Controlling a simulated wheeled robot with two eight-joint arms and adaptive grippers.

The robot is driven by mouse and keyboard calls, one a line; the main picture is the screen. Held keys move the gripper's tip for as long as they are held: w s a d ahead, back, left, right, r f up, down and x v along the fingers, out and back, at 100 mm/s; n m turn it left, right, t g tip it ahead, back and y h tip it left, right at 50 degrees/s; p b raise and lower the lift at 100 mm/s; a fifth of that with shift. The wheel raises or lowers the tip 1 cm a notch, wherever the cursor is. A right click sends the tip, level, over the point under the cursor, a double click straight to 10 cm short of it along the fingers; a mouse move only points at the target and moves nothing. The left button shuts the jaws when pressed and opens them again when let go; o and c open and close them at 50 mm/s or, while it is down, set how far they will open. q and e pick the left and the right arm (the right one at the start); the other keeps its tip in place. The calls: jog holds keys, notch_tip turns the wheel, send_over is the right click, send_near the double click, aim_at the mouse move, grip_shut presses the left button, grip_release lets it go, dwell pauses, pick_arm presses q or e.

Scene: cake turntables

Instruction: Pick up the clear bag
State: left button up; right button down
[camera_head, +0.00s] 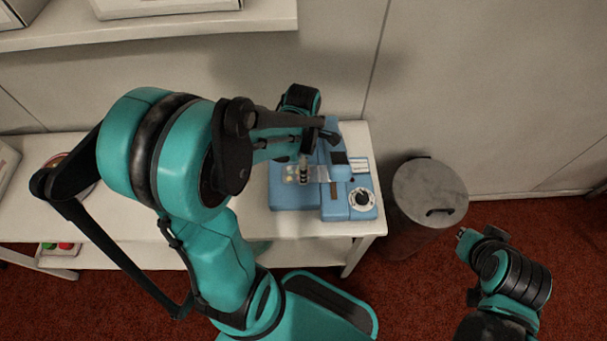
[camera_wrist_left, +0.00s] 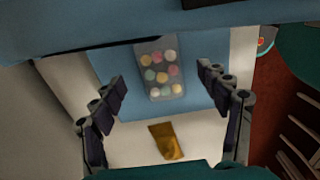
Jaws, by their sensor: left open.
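The clear bag (camera_wrist_left: 160,68) holds several pastel round pieces and lies on the blue surface of the machine in the left wrist view. In the head view a small part of it (camera_head: 290,176) shows at the machine's left side, partly hidden by my left arm. My left gripper (camera_wrist_left: 162,84) is open, with its fingers on either side of the bag's near part in the picture; nothing is gripped. In the head view this gripper (camera_head: 304,170) is over the machine.
The blue machine (camera_head: 362,210) with a round dial stands on the white table (camera_head: 330,228) near its right end. A grey lidded bin (camera_head: 428,192) stands right of the table. A gold-brown piece (camera_wrist_left: 168,141) lies below the bag in the wrist view. A shelf (camera_head: 200,22) hangs above.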

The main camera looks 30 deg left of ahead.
pick_arm(q)
notch_tip(320, 180, down, 3)
jog(key=shift+r+b, duration=0.1)
jog(key=shift+b, duration=0.25)
jog(key=shift+r, duration=0.1)
jog(key=c, duration=1.4)
jog(key=shift+r, duration=0.1)
